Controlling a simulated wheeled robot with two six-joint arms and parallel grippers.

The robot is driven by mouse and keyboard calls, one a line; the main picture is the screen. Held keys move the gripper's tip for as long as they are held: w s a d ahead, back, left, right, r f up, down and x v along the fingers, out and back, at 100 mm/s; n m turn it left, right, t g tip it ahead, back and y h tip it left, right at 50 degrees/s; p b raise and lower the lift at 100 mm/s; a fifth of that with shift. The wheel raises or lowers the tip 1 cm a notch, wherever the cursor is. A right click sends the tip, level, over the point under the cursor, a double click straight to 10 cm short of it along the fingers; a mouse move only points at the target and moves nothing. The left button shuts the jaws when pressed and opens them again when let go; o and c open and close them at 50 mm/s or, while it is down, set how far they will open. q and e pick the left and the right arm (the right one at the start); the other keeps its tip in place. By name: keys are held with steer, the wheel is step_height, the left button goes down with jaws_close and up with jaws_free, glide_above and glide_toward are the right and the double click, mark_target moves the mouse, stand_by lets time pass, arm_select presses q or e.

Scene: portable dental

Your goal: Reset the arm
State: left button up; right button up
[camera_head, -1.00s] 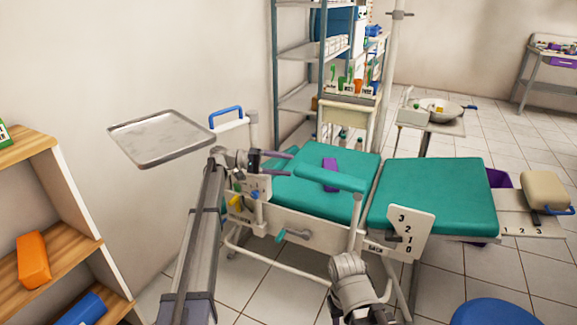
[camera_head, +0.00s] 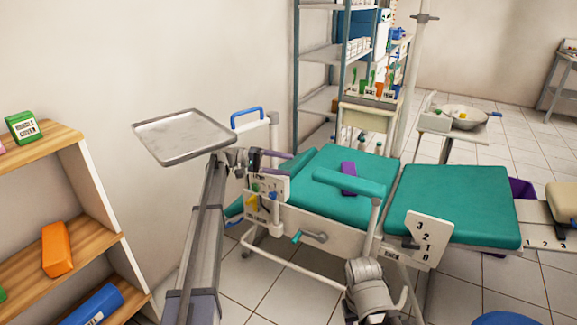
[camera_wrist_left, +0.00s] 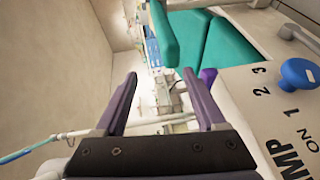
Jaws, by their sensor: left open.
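My left gripper (camera_head: 272,158) has dark purple fingers and is beside the near left end of the green dental chair (camera_head: 455,205). In the left wrist view its two fingers (camera_wrist_left: 160,78) stand wide apart with nothing between them. In that view a white panel (camera_wrist_left: 270,110) with a blue knob (camera_wrist_left: 299,73) lies to the right of the fingers. I cannot tell whether the gripper touches the chair's parts. A grey part of my right arm (camera_head: 368,285) shows at the bottom of the head view, but its gripper is not visible.
A metal tray (camera_head: 185,137) stands out behind my left arm. A wooden shelf (camera_head: 75,250) with boxes is at the left. A purple object (camera_head: 349,178) lies on the chair. A metal rack (camera_head: 320,55) and a basin (camera_head: 462,117) stand behind.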

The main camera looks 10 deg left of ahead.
arm_select(q)
steer(key=shift+a, duration=0.1)
stand_by(0.4)
steer(key=s+d+f+m+g+y, duration=0.15)
steer(key=s+d+f+y, duration=0.25)
steer(key=s+d+f, duration=0.5)
steer(key=s+d+f+g+y, duration=0.3)
steer(key=s+d+f+y, duration=0.15)
steer(key=s+d, duration=0.75)
steer(key=s+a+f+m+t+y, duration=0.1)
steer(key=s+f+m+y, duration=0.2)
steer(key=s, duration=0.7)
steer(key=s+a+f+t+y, duration=0.1)
steer(key=s+a+f+y, duration=0.15)
steer(key=s+y, duration=0.55)
step_height(320, 180, up, 30)
steer(key=s+h+p, duration=0.2)
steer(key=p, duration=2.8)
steer(key=shift+d+r+p, duration=0.25)
steer(key=shift+p, duration=0.15)
